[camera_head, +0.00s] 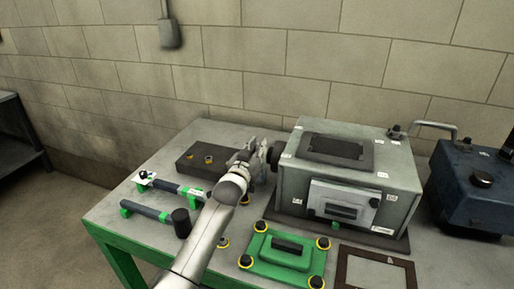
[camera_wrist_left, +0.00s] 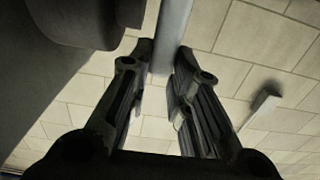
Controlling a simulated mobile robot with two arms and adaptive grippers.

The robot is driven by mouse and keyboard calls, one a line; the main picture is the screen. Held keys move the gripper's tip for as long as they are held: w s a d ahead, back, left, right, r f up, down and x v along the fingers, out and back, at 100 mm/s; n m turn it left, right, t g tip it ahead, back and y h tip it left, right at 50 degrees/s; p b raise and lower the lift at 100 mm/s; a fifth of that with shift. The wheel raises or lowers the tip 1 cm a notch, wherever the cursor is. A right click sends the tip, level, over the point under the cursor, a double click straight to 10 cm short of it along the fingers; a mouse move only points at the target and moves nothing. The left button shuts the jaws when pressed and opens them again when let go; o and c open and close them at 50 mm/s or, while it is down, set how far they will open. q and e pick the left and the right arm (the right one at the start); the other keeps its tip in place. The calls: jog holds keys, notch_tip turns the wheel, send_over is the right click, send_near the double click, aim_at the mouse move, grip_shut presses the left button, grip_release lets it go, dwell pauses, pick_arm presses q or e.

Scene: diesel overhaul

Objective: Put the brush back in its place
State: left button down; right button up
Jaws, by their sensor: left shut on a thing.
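My left gripper (camera_head: 262,157) is at the left side of the grey metal box, close to a dark round part on that side. In the left wrist view, its two fingers (camera_wrist_left: 163,75) close on a plain grey bar (camera_wrist_left: 173,30) near their tips. I cannot tell whether this bar is part of the brush; no bristles show. In the head view, the held thing is mostly hidden by the gripper. A dark block (camera_head: 190,164) with brass-coloured round fittings lies just left of the gripper. My right gripper is not in view.
The grey box (camera_head: 293,186) stands at the back right. Two dark bar tools (camera_head: 175,187) (camera_head: 150,212) rest on green supports at left. A green plate (camera_head: 265,265) with a handle and a brown frame (camera_head: 345,270) lie in front. A blue container (camera_head: 465,190) is right.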

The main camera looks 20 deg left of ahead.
pick_arm(q)
jog(key=shift+f, duration=0.3)
jog(key=c, duration=1.3)
grip_release()
jog(key=shift+o, duration=0.2)
jog(key=shift+s, duration=0.15)
